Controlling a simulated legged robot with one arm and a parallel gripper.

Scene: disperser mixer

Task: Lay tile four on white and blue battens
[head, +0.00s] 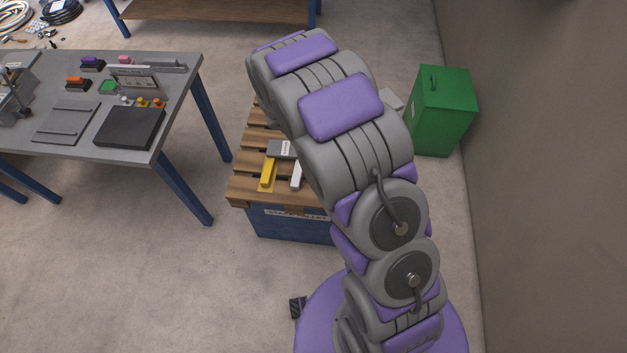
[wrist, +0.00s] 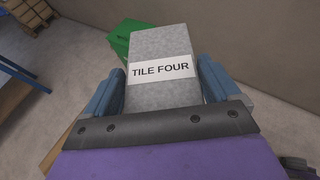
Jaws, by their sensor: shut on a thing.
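In the wrist view my gripper (wrist: 161,84) is shut on tile four (wrist: 160,42), a grey speckled block with a white "TILE FOUR" label, between its two blue fingers. The tile appears held up off the floor. In the head view my arm hides the gripper. A white batten (head: 296,176) lies on a slatted wooden top, partly behind my arm. I cannot make out the blue batten; the arm covers the right part of the top.
A yellow batten (head: 268,174) and a grey labelled block (head: 281,149) lie on the wooden top (head: 250,188), above a blue base (head: 283,224). A green bin (head: 443,115) stands by the right wall. A grey workbench (head: 75,148) holds several items at left. Floor between is clear.

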